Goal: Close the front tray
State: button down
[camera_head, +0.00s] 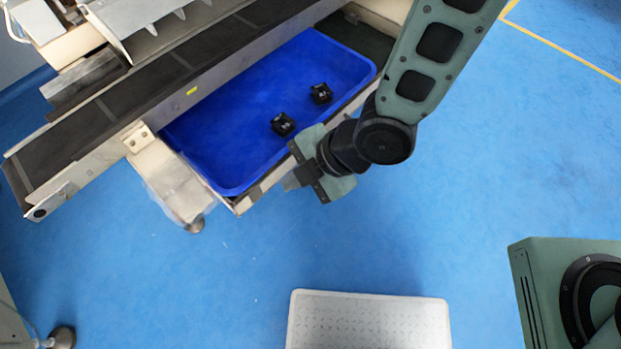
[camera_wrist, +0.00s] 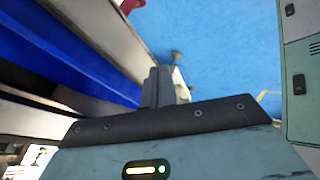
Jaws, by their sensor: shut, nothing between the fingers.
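The front tray (camera_head: 190,150) is a blue bin in a pale frame under the coil winder's conveyor. It is pulled out, and its inside shows in the head view. Two small black parts (camera_head: 283,124) (camera_head: 321,93) lie in it. My gripper (camera_head: 291,182) is shut and empty at the front edge of the tray frame, near its middle to lower part. In the wrist view, my gripper (camera_wrist: 158,88) shows its fingers together beside the pale tray front, with the blue tray wall (camera_wrist: 70,50) to the left. I cannot tell whether the fingers touch the frame.
The dark conveyor (camera_head: 150,85) runs diagonally above the tray's back side. A white perforated platform (camera_head: 368,322) lies on the floor in front. The blue floor (camera_head: 480,190) to the right is clear.

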jog(key=shift+w+a, duration=0.5)
jog(key=shift+a, duration=0.1)
jog(key=shift+a, duration=0.1)
jog(key=w+a, duration=0.2)
jog(key=a, duration=0.1)
jog(key=w+a, duration=0.5)
jog(key=a, duration=0.1)
jog(key=shift+w+a, duration=0.15)
jog(key=shift+w, duration=0.05)
jog(key=shift+s, duration=0.1)
